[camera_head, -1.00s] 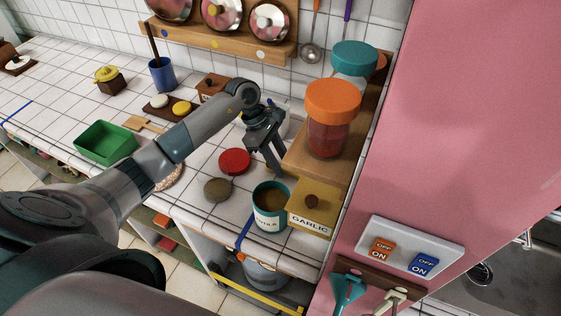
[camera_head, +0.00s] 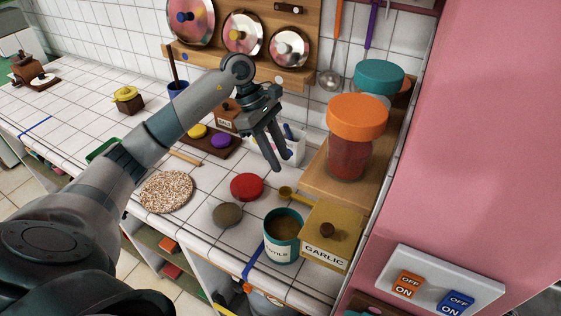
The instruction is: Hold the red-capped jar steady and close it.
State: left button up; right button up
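A red round cap (camera_head: 247,187) shows on the white tiled counter; whether a jar is under it I cannot tell. An open teal-rimmed pot (camera_head: 283,228) with brown contents stands at the counter's front, its label partly readable. My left gripper (camera_head: 283,163) hangs above the counter, behind and right of the red cap, apart from it. Its two fingers point down with a gap between them, open and empty. My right gripper is not in view.
A yellow garlic box (camera_head: 331,235) stands right of the pot. A jar with an orange lid (camera_head: 357,117) and one with a teal lid (camera_head: 379,78) stand on a wooden riser (camera_head: 318,178). A grey-brown disc (camera_head: 227,215) and a speckled mat (camera_head: 167,191) lie left. The pink panel (camera_head: 480,150) bounds the right.

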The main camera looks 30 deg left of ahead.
aim_at(222, 195)
jog(key=u, duration=1.45)
